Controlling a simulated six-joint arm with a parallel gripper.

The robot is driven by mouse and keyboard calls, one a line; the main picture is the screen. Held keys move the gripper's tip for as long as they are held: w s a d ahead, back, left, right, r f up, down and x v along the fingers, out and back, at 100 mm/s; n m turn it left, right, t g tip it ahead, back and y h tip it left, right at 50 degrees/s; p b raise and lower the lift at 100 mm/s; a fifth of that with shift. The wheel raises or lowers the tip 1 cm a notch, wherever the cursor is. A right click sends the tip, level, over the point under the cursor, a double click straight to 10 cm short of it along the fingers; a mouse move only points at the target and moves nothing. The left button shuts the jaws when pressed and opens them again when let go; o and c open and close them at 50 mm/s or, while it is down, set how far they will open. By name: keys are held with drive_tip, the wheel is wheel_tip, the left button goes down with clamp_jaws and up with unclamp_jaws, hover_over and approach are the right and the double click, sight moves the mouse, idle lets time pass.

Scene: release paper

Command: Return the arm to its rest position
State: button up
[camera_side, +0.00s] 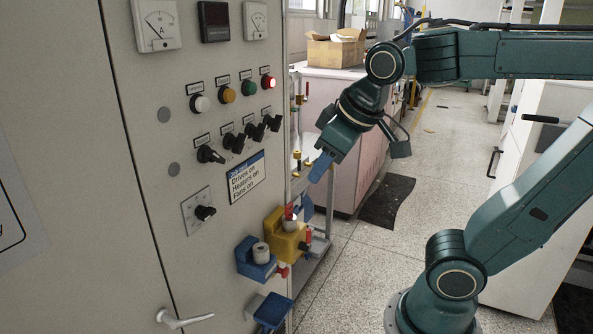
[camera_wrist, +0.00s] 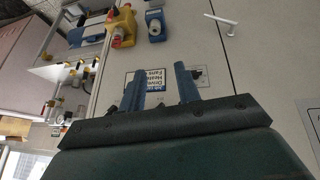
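My gripper (camera_side: 321,166) hangs at the end of my green arm, in front of the grey control panel (camera_side: 95,180) and apart from it, as far as the side view shows. Its blue fingers point down and to the left there. In the wrist view my gripper (camera_wrist: 158,75) has its two blue fingers spread apart, with nothing held between them. The panel's white label (camera_wrist: 152,80) shows behind the gap between them.
The panel carries knobs, a lit red lamp (camera_side: 268,82) and a label (camera_side: 247,178). A yellow holder (camera_side: 283,240) and blue holders (camera_side: 254,262) stick out low on the panel. A cardboard box (camera_side: 335,50) sits on a cabinet behind. Floor right of it is open.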

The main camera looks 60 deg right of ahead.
drive_tip(key=s+a+f+y, duration=0.1)
drive_tip(key=s+a+f, duration=0.1)
drive_tip(key=s, duration=0.4)
drive_tip(key=shift+f, duration=0.55)
drive_tip(key=shift+w, duration=0.1)
drive_tip(key=shift+c, duration=0.4)
idle(1.3)
